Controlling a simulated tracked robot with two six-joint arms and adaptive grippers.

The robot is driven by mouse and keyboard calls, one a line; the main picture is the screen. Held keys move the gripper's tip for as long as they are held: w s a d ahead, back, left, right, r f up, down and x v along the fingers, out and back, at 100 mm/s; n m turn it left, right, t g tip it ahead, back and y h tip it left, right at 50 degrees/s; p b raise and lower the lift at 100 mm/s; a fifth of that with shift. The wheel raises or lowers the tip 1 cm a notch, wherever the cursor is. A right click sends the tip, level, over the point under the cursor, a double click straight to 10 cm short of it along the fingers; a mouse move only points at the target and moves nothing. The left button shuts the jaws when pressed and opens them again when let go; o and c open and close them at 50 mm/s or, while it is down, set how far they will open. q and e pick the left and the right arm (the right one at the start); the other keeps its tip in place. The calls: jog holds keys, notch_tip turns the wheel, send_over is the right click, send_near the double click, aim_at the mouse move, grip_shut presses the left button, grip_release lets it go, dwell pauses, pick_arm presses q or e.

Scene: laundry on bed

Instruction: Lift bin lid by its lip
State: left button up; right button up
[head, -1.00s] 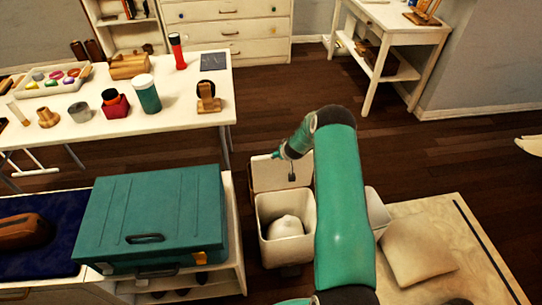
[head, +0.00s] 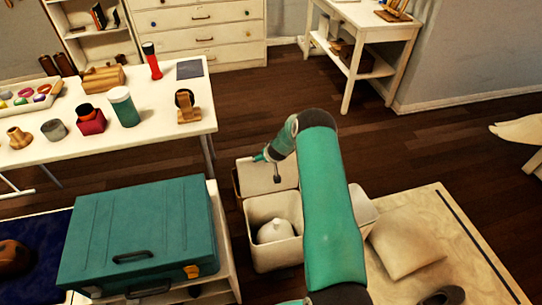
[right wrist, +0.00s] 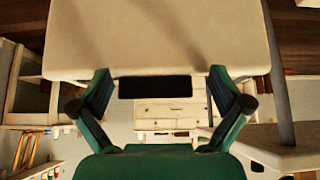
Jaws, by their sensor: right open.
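A white bin (head: 275,258) stands open on the floor with a pale rounded bundle (head: 276,232) inside. Its pale lid (head: 256,180) stands tipped up at the far side of the opening. My right arm reaches down over the bin, and my right gripper (head: 273,169) is in front of the lid. In the right wrist view the right gripper (right wrist: 160,84) has its fingers spread, with nothing held between them. A large pale panel, apparently the lid (right wrist: 160,40), fills the top of that view just beyond the fingertips. Contact cannot be told. My left gripper is not in view.
A teal case (head: 145,230) sits on a low white shelf unit left of the bin. A white table (head: 160,137) with cups and a bottle stands behind it. A cushion (head: 408,243) lies on a pale mat (head: 450,225) at right. Dark wooden floor is clear behind the bin.

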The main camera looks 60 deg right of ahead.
jog(key=shift+r, duration=0.15)
jog(key=v, duration=1.1)
jog(key=shift+s+r, duration=0.2)
jog(key=shift+r, duration=0.1)
jog(key=shift+a, duration=0.15)
